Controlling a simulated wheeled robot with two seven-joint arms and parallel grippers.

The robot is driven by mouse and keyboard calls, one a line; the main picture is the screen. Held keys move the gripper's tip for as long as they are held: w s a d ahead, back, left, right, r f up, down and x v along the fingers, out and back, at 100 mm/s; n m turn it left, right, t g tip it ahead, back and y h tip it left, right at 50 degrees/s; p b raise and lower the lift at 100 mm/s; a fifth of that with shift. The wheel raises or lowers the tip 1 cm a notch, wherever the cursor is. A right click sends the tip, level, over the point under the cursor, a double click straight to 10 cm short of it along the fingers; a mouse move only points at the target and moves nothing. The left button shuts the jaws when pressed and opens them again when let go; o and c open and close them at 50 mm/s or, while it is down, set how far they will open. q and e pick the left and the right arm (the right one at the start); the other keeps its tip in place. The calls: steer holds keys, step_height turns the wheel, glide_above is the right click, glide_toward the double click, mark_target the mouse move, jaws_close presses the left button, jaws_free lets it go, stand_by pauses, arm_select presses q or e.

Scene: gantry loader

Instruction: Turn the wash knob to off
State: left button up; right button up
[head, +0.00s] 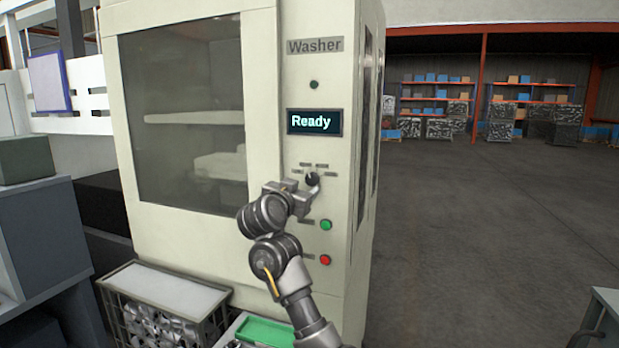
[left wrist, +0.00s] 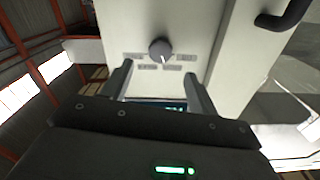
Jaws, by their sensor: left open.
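The wash knob (head: 312,178) is a small dark round knob on the cream washer's (head: 314,110) front panel, below the display (head: 315,121) that reads "Ready". Several small labels surround the knob; they are too small to read. My left gripper (head: 303,188) is at the panel, close to the knob's lower left. In the left wrist view the knob (left wrist: 160,49) lies just beyond the gap between the two open fingers (left wrist: 158,80), and a light pointer mark shows on it. The fingers appear apart from the knob. My right gripper is not in view.
A green button (head: 327,225) and a red button (head: 325,260) sit on the panel below the knob. A wire basket of metal parts (head: 165,310) and a green tray (head: 265,332) stand at the washer's foot. Open floor (head: 480,220) lies to the right.

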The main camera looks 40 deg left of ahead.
mark_target(311, 181)
arm_select(q)
steer(key=p+x, duration=0.2)
steer(key=x, duration=0.5)
steer(key=shift+w+p, duration=0.15)
steer(key=shift+p, duration=0.25)
steer(key=shift+c, duration=0.2)
steer(key=c, duration=0.9)
